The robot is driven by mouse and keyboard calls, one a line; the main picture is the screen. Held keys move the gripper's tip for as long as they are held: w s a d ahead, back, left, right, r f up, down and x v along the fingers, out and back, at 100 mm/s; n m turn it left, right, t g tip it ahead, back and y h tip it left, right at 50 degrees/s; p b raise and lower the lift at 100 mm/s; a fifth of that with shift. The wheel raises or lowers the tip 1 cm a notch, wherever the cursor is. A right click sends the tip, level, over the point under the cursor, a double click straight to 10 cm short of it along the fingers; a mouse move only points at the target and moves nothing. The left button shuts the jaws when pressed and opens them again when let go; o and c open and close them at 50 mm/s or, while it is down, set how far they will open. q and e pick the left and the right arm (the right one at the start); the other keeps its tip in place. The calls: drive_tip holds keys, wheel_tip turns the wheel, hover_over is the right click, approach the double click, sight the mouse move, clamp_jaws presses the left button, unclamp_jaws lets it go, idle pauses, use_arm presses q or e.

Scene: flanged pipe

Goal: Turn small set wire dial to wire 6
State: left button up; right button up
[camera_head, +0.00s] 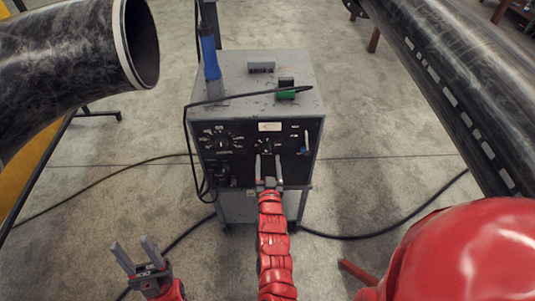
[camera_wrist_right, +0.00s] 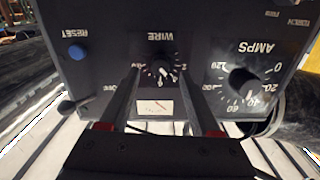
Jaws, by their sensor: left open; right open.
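The small wire dial (camera_head: 266,147) is on the machine's dark front panel, right of the larger amps dial (camera_head: 222,142). In the right wrist view the panel appears upside down, and the black wire knob (camera_wrist_right: 162,71) sits under the WIRE label. My right gripper (camera_head: 268,158) is open in front of the panel. In the right wrist view its fingers (camera_wrist_right: 160,78) stand on either side of the knob, with a gap visible on both sides. I cannot read which number the knob points at. My left gripper (camera_head: 134,256) is open and empty at the lower left, away from the machine.
The amps dial (camera_wrist_right: 243,83), blue reset button (camera_wrist_right: 77,53) and meter (camera_wrist_right: 153,107) surround the wire dial. The grey machine (camera_head: 294,69) carries a blue-handled tool (camera_head: 210,59) and cable on top. Large dark pipes (camera_head: 65,62) flank both sides. Cables cross the floor.

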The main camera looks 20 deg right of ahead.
sight(267, 152)
drive_tip(key=shift+x, duration=1.65)
clamp_jaws()
